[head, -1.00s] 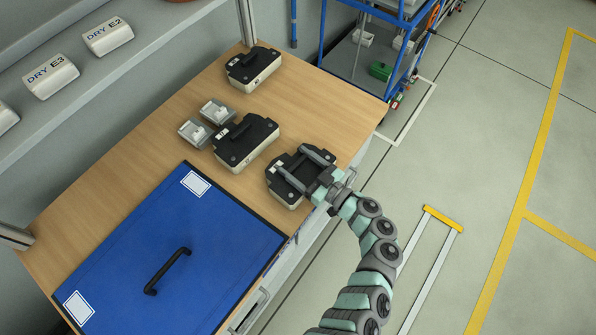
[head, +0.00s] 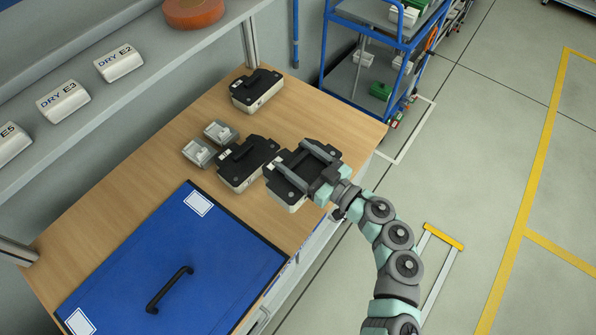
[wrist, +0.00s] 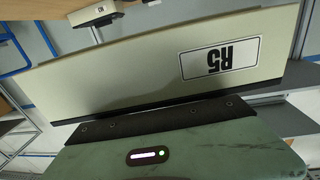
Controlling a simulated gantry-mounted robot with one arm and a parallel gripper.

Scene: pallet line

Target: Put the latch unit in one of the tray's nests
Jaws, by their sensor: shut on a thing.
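My gripper (head: 308,166) is shut on a black-topped, cream-sided unit (head: 283,194), its two grey fingers lying across the top. The unit appears held just above the bench's right edge. In the wrist view its cream side (wrist: 145,75) fills the middle and carries an upside-down R5 label (wrist: 220,58). I cannot tell which unit is the latch unit. No open nests show; a blue panel (head: 140,240) with a black handle (head: 170,289) lies at the front of the bench, and I cannot tell whether it covers the tray.
Similar units stand on the wooden bench (head: 110,195), one (head: 240,176) close left of the held unit, one (head: 256,92) at the back. Two small grey holders (head: 198,153) with white parts sit left. A shelf (head: 75,125) runs behind; a blue cart (head: 340,35) stands beyond.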

